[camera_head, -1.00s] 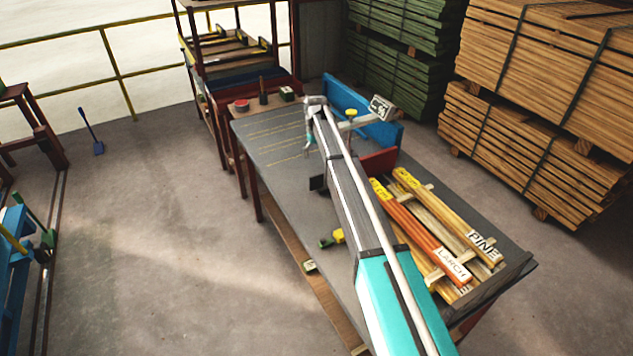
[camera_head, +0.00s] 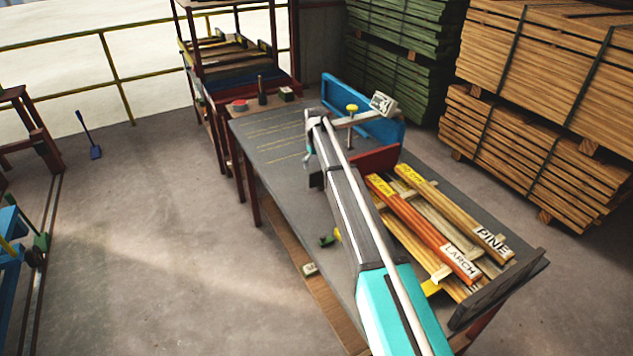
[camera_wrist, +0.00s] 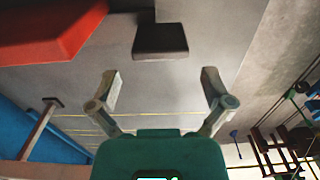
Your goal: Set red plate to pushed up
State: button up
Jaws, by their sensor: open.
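The red plate (camera_head: 376,160) stands upright on the grey table, between the blue back panel and the wooden slats. In the wrist view the red plate (camera_wrist: 50,30) fills the upper left and is cut off by the picture edge. My gripper (camera_wrist: 160,78) is open and empty, its fingers apart over the grey tabletop. The red plate lies to the left of and beyond the fingers, apart from them.
A dark block (camera_wrist: 160,40) lies ahead between the fingers' lines. A blue panel (camera_head: 395,130) and a yellow-knobbed clamp (camera_head: 352,108) stand behind. Labelled slats, LARCH (camera_head: 425,230) and PINE (camera_head: 455,212), lie to the right. The table's far left end (camera_head: 270,135) is clear.

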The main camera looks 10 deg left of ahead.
aim_at(316, 186)
jog(key=shift+f+b, duration=2.6)
jog(key=shift+f, duration=0.3)
